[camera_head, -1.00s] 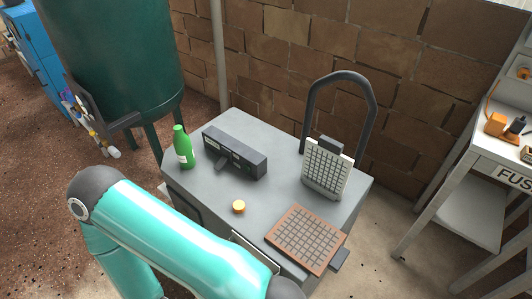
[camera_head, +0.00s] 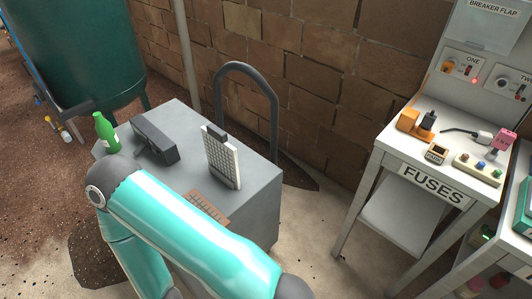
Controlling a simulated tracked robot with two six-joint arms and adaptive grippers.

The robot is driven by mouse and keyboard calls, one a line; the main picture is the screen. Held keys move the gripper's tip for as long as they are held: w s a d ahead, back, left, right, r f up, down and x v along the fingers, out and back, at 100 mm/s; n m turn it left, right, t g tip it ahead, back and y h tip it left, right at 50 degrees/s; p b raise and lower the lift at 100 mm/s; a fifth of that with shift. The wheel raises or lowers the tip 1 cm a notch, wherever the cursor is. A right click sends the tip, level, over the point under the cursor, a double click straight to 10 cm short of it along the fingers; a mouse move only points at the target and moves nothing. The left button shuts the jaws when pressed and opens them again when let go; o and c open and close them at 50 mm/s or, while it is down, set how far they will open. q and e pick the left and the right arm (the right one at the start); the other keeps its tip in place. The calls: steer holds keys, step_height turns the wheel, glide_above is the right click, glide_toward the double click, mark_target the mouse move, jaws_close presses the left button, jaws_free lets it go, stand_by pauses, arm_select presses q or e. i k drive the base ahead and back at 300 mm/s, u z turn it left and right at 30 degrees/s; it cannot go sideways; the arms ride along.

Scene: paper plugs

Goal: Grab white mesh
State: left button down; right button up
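A white mesh panel (camera_head: 222,158) with a dark block at its top stands upright on the grey cabinet (camera_head: 262,178). A brown-framed mesh (camera_head: 207,205) lies on the cabinet's near side, mostly hidden behind my teal arm. One teal arm crosses the lower left of the head view in front of the cabinet. Neither gripper can be seen, so I cannot see what either one holds.
A green bottle (camera_head: 106,134) and a dark box-like device (camera_head: 155,140) stand on the cabinet. A dark curved handle (camera_head: 272,92) rises behind it. A white FUSES table (camera_head: 385,158) with small electrical parts stands right. Bare floor lies between them.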

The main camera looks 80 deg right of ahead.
mark_target(222, 156)
steer(key=z, duration=0.1)
steer(key=k, duration=1.2)
steer(key=z, duration=1)
steer(key=i, duration=1)
